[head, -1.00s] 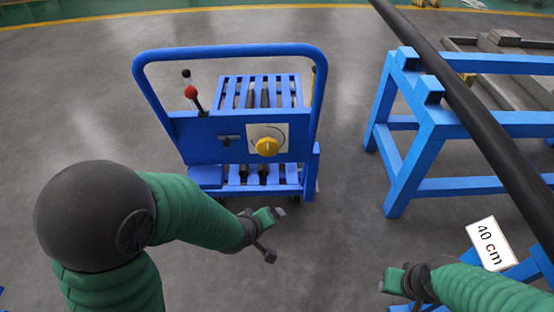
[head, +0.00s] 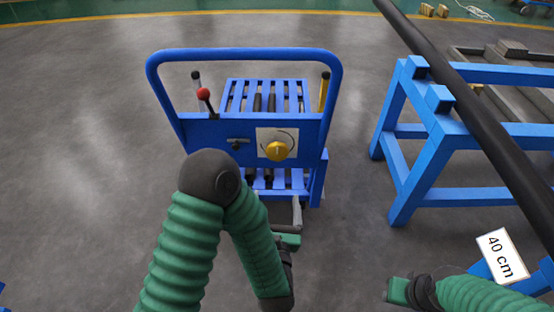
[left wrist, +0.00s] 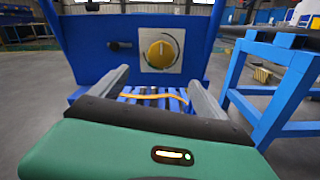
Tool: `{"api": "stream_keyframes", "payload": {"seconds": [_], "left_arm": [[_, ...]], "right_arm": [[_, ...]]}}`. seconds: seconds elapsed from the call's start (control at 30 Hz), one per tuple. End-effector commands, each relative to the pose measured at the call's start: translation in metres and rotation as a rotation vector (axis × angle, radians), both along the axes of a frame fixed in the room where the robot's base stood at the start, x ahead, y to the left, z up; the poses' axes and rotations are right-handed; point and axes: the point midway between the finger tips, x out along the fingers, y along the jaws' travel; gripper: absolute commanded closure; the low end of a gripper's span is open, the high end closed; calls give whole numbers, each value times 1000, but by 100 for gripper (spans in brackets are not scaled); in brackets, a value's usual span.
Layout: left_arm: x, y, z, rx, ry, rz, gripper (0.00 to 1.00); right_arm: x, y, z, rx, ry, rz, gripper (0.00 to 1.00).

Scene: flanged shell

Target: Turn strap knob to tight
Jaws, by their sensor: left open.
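The yellow strap knob (head: 277,151) sits on a white plate (head: 263,142) with a curved mark, on the blue front panel of a cart.
The cart's blue handle frame (head: 245,54) surrounds the panel. A blue stand (head: 405,165) with a long black pipe (head: 475,110) is at right. Floor between is clear.

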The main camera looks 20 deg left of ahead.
Motion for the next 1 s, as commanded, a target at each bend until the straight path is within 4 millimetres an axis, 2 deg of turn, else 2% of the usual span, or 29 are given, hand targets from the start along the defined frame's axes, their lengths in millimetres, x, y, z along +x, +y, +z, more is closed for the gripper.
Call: {"api": "stream_keyframes", "payload": {"seconds": [0.03, 0.4, 0.47, 0.8, 1.0], "left_arm": [[4, 3, -11, -7, -4, 9, 14], [21, 8, -11, 20, -12, -10, 14], [39, 13, -2, 18, -11, -7, 14], [124, 36, -3, 16, -9, -11, 14], [152, 44, -1, 18, -7, -12, 14]], "right_arm": [[0, 0, -22, 0, 1, 0, 64], [0, 0, -107, 0, 1, 0, 64], [-1, 0, -101, 0, 2, 0, 64], [0, 0, -132, 0, 1, 0, 64], [0, 0, -141, 0, 1, 0, 64]]}}
